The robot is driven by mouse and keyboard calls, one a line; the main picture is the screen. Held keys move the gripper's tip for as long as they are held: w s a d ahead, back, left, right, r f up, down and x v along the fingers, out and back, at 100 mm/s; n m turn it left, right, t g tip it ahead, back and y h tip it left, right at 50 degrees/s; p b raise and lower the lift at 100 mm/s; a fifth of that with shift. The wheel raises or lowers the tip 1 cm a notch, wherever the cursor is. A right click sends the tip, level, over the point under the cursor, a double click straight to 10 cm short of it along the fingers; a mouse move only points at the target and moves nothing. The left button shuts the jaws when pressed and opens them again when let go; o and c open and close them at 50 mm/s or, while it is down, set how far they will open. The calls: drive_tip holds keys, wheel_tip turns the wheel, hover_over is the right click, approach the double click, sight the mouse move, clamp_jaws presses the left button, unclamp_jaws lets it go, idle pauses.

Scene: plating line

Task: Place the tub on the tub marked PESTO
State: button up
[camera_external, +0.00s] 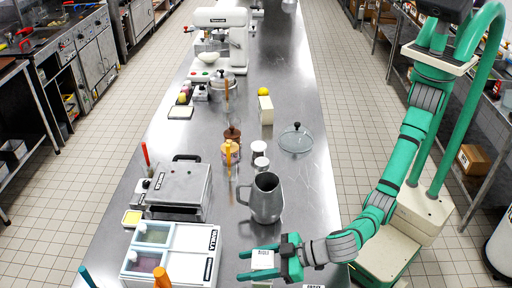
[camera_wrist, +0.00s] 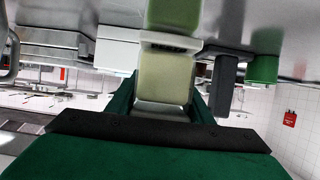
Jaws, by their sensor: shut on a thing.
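My gripper (camera_external: 265,264) is shut on a small tub (camera_external: 262,260) with a white label of dark print, too small to read surely. It holds the tub near the front of the steel counter. In the wrist view the held tub (camera_wrist: 162,82) is pale yellow-green and sits between the dark green fingers. Another pale green tub (camera_wrist: 172,14) shows just beyond it there. At the bottom edge of the external view, a white label (camera_external: 313,286) with dark print is cut off.
A grey metal pitcher (camera_external: 267,200) stands just behind my gripper. A white container set with labelled lids (camera_external: 190,240) and a grey press (camera_external: 180,188) stand to the left. A glass lid (camera_external: 296,139) lies farther back. The counter right of the pitcher is clear.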

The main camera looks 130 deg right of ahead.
drive_tip(key=shift+f, duration=0.1)
drive_tip(key=o, duration=1.1)
drive_tip(key=shift+o, duration=0.2)
drive_tip(key=v, duration=1.2)
